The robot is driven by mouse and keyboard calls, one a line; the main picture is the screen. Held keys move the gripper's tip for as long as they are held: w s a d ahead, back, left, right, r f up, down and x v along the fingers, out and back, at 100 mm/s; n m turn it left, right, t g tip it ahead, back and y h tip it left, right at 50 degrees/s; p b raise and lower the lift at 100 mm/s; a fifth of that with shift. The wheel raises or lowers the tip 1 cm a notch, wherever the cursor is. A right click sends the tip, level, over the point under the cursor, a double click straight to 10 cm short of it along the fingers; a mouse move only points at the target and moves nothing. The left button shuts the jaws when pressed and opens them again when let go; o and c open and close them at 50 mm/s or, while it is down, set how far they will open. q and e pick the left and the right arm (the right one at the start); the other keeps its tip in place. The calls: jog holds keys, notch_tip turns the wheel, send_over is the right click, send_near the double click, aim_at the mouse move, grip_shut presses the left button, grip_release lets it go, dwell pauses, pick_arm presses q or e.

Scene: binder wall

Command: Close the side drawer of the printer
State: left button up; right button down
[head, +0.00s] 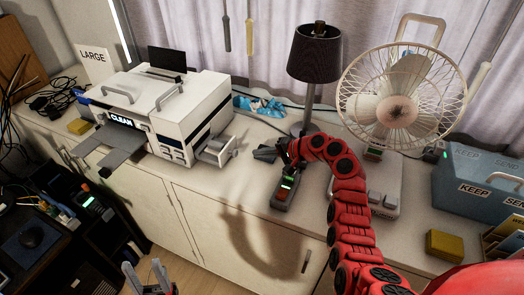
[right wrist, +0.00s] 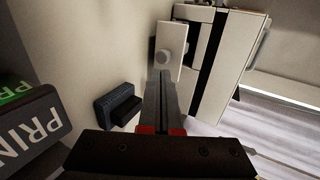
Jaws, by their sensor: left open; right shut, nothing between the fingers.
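The white printer (head: 165,110) stands on the white cabinet, with its side drawer (head: 222,153) sticking out on the right. In the right wrist view the drawer's pale front (right wrist: 168,62) has a round knob and lies just beyond my right fingertips. My right gripper (head: 279,152) is low over the cabinet top, right of the drawer and apart from it in the head view. Its fingers (right wrist: 163,80) are shut and empty; whether they touch the drawer front is unclear. My left gripper (head: 149,278) is open and empty at the bottom, in front of the cabinet.
A handheld device with a green screen (head: 285,190) stands near my right gripper. A small dark box (right wrist: 118,105) lies beside the fingers. A lamp (head: 314,55), a fan (head: 400,95) and a blue bin (head: 478,180) stand further right. Cabinet top in front of the drawer is clear.

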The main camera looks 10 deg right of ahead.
aim_at(237, 154)
jog(key=p+x, duration=0.1)
jog(key=x, duration=0.3)
jog(key=shift+w+a+f, duration=0.2)
jog(key=shift+w, duration=0.1)
jog(key=shift+w+a+f, duration=0.25)
jog(key=shift+w+a, duration=0.1)
jog(key=shift+a, duration=0.05)
jog(key=shift+w+a+f, duration=0.3)
jog(key=shift+a+f, duration=0.05)
